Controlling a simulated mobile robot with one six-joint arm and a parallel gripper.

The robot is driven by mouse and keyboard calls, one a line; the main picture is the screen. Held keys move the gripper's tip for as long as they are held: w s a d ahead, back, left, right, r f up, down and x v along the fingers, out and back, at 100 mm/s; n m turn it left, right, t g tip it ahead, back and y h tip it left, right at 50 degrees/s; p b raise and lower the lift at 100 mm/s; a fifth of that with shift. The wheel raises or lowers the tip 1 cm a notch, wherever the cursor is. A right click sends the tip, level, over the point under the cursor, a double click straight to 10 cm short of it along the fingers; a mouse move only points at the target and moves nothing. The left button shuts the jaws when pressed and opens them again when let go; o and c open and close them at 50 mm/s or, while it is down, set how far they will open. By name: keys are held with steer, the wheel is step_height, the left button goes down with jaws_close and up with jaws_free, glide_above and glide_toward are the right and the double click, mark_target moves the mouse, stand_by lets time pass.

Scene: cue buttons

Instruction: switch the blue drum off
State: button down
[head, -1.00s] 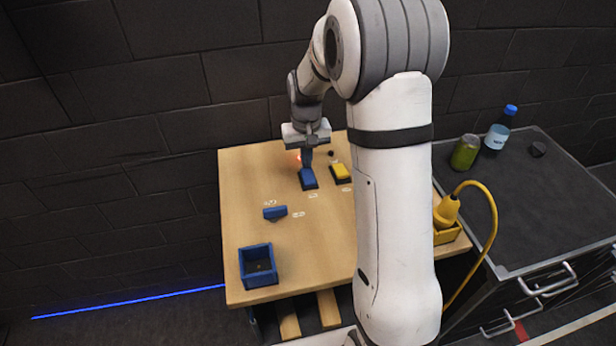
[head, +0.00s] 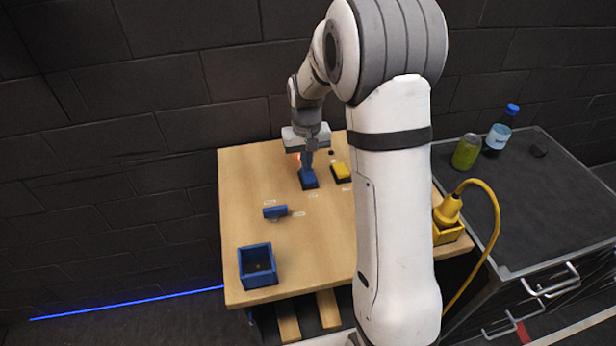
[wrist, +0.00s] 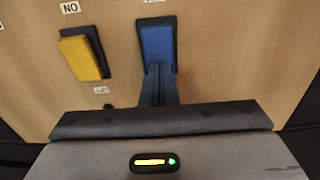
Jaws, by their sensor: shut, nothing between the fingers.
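A blue rocker-like block (head: 309,180) on a dark base stands near the back of the wooden table. It also shows in the wrist view (wrist: 158,44). My gripper (head: 308,168) is shut and empty, pointing down over the back end of this block. In the wrist view the closed fingertips (wrist: 160,69) meet or overlap the block's near end; I cannot tell whether they press on it. A smaller blue piece with a rounded dark part (head: 275,212) lies further forward and left. I cannot tell for sure which blue piece is the drum.
A blue open box (head: 258,267) stands at the table's front left. A yellow plug with a cable (head: 448,212) is at the right. The table's middle (head: 318,235) is clear.

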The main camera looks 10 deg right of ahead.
steer(key=shift+r+p, duration=2.2)
steer(key=shift+r, duration=1.2)
steer(key=s+r+t+b, duration=0.1)
steer(key=s+r, duration=0.2)
steer(key=s, duration=1)
steer(key=s+r+t+b, duration=0.2)
steer(key=s+r, duration=0.2)
steer(key=s, duration=0.9)
steer(key=shift+s+r+b, duration=0.15)
steer(key=shift+s+b, duration=0.05)
steer(key=shift+b, duration=0.1)
